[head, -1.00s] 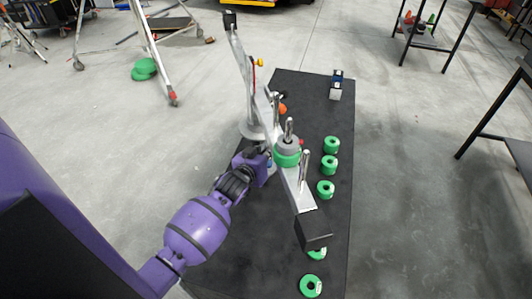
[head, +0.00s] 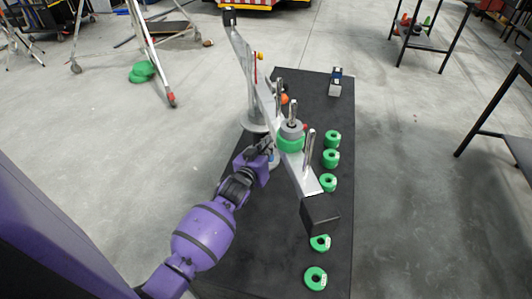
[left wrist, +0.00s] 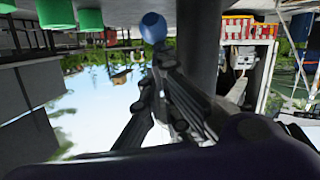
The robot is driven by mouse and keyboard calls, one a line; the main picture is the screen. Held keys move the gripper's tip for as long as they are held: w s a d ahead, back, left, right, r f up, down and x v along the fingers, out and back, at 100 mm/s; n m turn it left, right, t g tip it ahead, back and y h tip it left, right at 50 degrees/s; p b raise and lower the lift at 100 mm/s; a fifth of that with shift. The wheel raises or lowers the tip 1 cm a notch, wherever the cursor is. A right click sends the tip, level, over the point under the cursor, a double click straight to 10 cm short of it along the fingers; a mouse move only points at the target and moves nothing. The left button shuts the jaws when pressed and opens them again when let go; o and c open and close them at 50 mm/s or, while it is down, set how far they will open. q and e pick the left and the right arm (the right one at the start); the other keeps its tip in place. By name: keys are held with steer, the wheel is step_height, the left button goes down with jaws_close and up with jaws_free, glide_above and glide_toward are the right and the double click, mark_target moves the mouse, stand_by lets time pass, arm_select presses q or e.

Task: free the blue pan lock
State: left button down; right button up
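The blue pan lock shows in the left wrist view as a round blue knob (left wrist: 153,27), just beyond my left fingertips. A small bit of blue shows beside the gripper in the head view, partly hidden. My left gripper (head: 264,147) is at the near left side of the silver camera crane (head: 262,98), under its beam by the green weight (head: 290,144). In the left wrist view its dark fingers (left wrist: 160,65) converge toward the knob. I cannot tell whether they are apart or closed, and no grip on the knob is visible. My right gripper is not in view.
The crane stands on a black platform (head: 343,110). Several green ring weights (head: 331,158) lie along its right side. A black box (head: 321,214) sits at the beam's near end. A dark table (head: 495,125) stands to the right. A ladder-like stand (head: 150,50) is at the left.

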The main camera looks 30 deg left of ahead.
arm_select(q)
steer(key=shift+f, duration=2.05)
steer(key=shift+w+a+f+b, duration=0.15)
steer(key=shift+w+f+b, duration=0.3)
steer(key=shift+f, duration=0.35)
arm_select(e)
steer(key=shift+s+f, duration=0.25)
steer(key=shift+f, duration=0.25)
arm_select(q)
steer(key=shift+f, duration=0.1)
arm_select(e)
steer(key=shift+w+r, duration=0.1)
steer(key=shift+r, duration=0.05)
